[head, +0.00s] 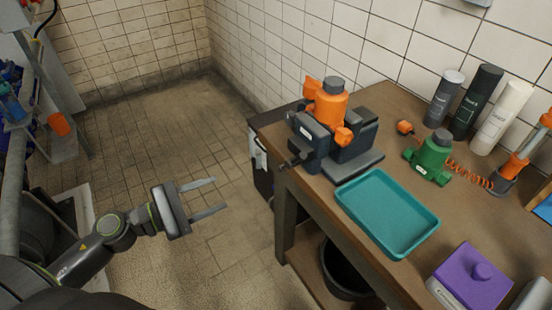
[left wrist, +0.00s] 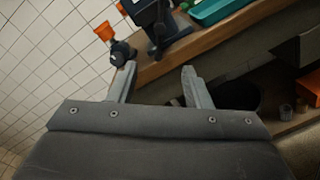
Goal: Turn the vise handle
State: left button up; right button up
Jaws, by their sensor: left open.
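The dark blue-grey vise (head: 352,152) stands on the near left corner of the wooden workbench, with an orange part (head: 331,104) in its jaws. The vise handle (head: 290,163) is a short dark bar at its left front, sticking out past the bench edge. In the left wrist view the vise (left wrist: 160,28) shows at the top, partly cut off. My left gripper (head: 220,193) is open and empty, in the air over the floor, left of the handle and apart from it. Its two fingers also show in the left wrist view (left wrist: 158,68). My right gripper is not in view.
A teal tray (head: 388,212), a green part (head: 432,157), several bottles (head: 477,101) and a purple box (head: 472,279) stand on the workbench (head: 320,200). A black bucket (head: 345,275) is below it. The tiled floor between my left gripper and the bench is clear.

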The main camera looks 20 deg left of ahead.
pick_arm(q)
jog(key=p, duration=0.8)
send_near(287, 166)
jog(key=shift+t+y, duration=0.3)
jog(key=shift+t, duration=0.1)
jog(key=x, duration=0.7)
jog(key=shift+s+d+r, duration=0.1)
jog(key=shift+s+d, duration=0.05)
jog(key=shift+s, duration=0.05)
jog(key=shift+x, duration=0.75)
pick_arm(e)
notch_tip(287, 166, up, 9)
pick_arm(q)
grip_shut()
